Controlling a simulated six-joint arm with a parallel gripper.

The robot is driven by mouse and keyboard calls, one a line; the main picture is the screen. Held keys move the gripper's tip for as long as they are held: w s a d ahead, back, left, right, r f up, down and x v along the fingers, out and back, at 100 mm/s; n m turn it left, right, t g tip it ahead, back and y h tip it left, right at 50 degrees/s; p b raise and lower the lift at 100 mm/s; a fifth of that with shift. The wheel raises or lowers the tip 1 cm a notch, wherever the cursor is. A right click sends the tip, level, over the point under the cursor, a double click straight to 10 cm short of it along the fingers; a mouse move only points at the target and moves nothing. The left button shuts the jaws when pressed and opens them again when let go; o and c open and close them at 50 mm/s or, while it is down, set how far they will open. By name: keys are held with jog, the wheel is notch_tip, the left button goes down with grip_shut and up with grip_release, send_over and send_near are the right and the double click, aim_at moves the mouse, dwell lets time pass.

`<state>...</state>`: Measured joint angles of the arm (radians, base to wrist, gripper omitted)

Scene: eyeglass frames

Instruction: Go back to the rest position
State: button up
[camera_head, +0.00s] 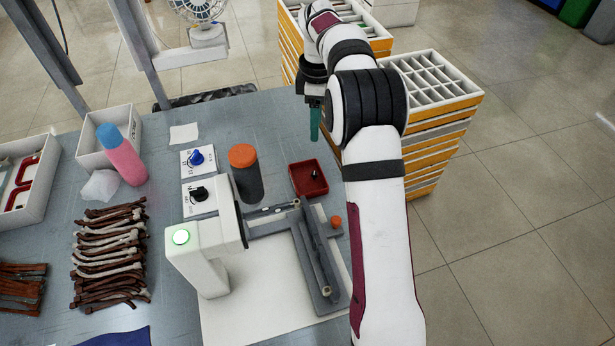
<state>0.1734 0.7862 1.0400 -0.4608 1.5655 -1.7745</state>
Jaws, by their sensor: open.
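My gripper (314,122) hangs from my arm above the far right edge of the workbench (265,115), pointing down. Its teal fingers are seen nearly edge-on; nothing shows between them and it is open. It is apart from the things on the bench. My forearm covers the bench's right edge.
A dark bottle with an orange cap (244,165) and a red tray (308,178) stand near my gripper. Bundles of brown temples (110,250) lie left. Stacked compartment trays (425,85) stand behind my arm.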

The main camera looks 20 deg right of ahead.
jog(key=shift+r, duration=0.45)
jog(key=s+a+r+m, duration=0.3)
jog(key=s, duration=0.3)
jog(key=s+a+r+m, duration=0.3)
jog(key=s+r, duration=0.1)
jog(key=s, duration=0.1)
jog(key=s+a+f+m, duration=0.1)
jog(key=s+m, duration=0.3)
jog(key=s, duration=0.5)
jog(key=s+a+f+m+y, duration=0.1)
jog(key=s+a+f+m, duration=0.1)
jog(key=s, duration=0.6)
jog(key=s+a+f+m, duration=0.1)
jog(key=s+a+m, duration=0.2)
jog(key=s+m, duration=0.3)
jog(key=s, duration=0.3)
jog(key=shift+s+a+f+m+y, duration=0.15)
jog(key=shift+s+f+m+y, duration=0.15)
jog(key=shift+s+y, duration=0.1)
jog(key=shift+w, duration=0.1)
